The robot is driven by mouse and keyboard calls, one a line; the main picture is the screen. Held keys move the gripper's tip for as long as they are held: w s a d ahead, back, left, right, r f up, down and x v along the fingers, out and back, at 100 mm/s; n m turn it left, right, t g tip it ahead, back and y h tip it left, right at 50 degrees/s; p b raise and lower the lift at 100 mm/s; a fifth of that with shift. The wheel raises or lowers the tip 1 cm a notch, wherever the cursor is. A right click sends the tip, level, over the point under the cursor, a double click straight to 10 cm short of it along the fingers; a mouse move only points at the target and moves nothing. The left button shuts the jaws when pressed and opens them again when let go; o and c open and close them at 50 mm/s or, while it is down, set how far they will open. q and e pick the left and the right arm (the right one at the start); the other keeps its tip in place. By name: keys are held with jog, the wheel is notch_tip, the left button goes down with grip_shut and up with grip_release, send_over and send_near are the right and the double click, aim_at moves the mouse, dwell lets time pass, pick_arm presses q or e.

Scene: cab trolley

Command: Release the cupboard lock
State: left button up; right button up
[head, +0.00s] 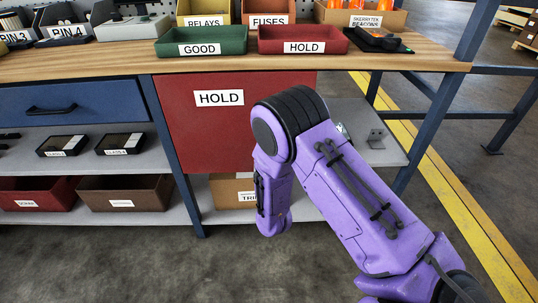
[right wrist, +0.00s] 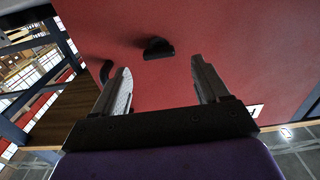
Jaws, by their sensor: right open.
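The red cupboard door (head: 205,135) with a HOLD label is under the bench top, and it fills much of the right wrist view (right wrist: 225,35). A small black fitting (right wrist: 158,48) stands out from the red face, just beyond the space between my fingers. A curved black piece (right wrist: 107,70) is left of it, close to the left finger. I cannot tell for sure which is the lock. My right gripper (right wrist: 162,72) is open and empty, facing the red face, apart from the fitting. In the head view my purple right arm hides the gripper and both fittings. My left gripper is out of view.
The bench top (head: 120,65) carries a green GOOD tray (head: 200,48) and a red HOLD tray (head: 303,47). A blue drawer (head: 75,108) is left of the cupboard. A grey shelf (head: 390,150) and blue bench leg (head: 425,130) are at the right. Open floor lies in front.

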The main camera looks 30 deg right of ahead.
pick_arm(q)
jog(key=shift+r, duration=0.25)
pick_arm(e)
jog(key=v, duration=0.4)
jog(key=shift+s+a, duration=0.15)
jog(key=shift+s, duration=0.2)
jog(key=s+a+f+g+y, duration=0.2)
jog(key=s+f+g+y, duration=0.35)
jog(key=s+f, duration=0.85)
jog(key=s+f+g, duration=0.3)
jog(key=s+f, duration=0.1)
jog(key=s, duration=0.4)
jog(key=s+f+g, duration=0.3)
jog(key=s+g, duration=0.1)
jog(key=s, duration=0.4)
pick_arm(q)
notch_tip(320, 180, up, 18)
jog(key=p, duration=1.8)
pick_arm(e)
notch_tip(320, 180, up, 18)
jog(key=shift+f+m+y, duration=0.15)
jog(key=shift+m+y, duration=0.15)
jog(key=shift+y, duration=0.05)
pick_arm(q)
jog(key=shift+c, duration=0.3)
pick_arm(e)
jog(key=shift+t, duration=0.25)
jog(key=shift+c, duration=0.3)
